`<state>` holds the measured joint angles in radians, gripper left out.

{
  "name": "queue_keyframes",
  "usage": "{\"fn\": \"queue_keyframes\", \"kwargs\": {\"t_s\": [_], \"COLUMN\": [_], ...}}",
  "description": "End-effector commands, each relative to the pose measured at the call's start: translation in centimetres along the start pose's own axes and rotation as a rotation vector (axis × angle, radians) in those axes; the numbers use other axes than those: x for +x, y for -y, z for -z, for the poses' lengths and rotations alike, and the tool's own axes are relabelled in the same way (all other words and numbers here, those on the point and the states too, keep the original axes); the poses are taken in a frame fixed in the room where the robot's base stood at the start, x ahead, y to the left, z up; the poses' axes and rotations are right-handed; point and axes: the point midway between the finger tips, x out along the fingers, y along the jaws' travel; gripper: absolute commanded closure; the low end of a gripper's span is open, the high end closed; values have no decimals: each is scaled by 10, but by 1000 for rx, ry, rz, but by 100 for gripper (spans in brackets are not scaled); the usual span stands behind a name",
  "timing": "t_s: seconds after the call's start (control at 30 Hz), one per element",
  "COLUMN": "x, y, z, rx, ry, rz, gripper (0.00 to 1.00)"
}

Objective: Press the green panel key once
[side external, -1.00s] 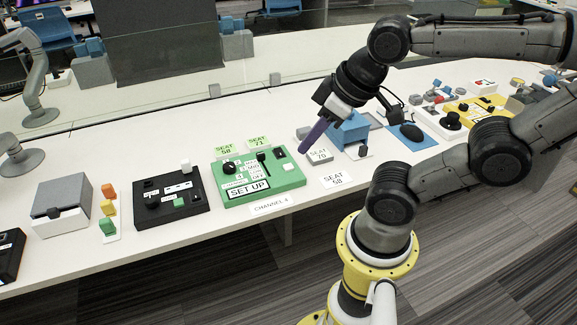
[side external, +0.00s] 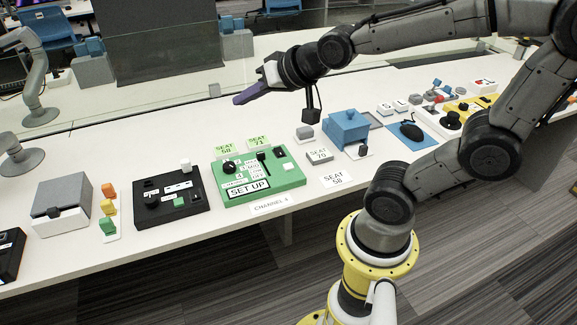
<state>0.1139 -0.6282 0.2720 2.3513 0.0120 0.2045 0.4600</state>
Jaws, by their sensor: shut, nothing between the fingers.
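My gripper (side external: 240,99) has dark purple fingers, shut and empty. It is in the air above and behind the green panel, pointing left and slightly down, clear of both panels.
A grey box (side external: 62,200) and coloured blocks (side external: 107,206) stand at left. A blue box (side external: 346,126), grey blocks and a mouse on a blue mat (side external: 420,138) are right of the green panel. A clear screen edge (side external: 214,90) runs behind.

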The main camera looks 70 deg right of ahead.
Motion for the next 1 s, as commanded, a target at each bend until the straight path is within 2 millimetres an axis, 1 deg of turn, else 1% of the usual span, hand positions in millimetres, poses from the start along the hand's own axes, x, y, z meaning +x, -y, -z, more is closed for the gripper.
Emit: {"fn": "queue_keyframes", "kwargs": {"t_s": [0.03,0.1,0.17,0.23,0.33,0.43,0.5,0.6,0.7,0.8,0.87,1.0], "x": [19,44,63,84,108,126,136,143,146,146,145,142], "y": [-11,-27,-45,-69,-107,-146,-172,-205,-228,-245,-252,-261], "z": [7,18,24,28,25,15,4,-16,-36,-50,-56,-57], "rx": [66,161,238,318,417,498,543,588,623,650,663,678], "ry": [-25,-70,-106,-144,-183,-205,-210,-197,-170,-150,-144,-149], "rz": [-23,-49,-73,-104,-154,-211,-255,-316,-370,-410,-426,-444], "gripper": [100,100,100,100,100,100,100,100,100,100,100,100]}}
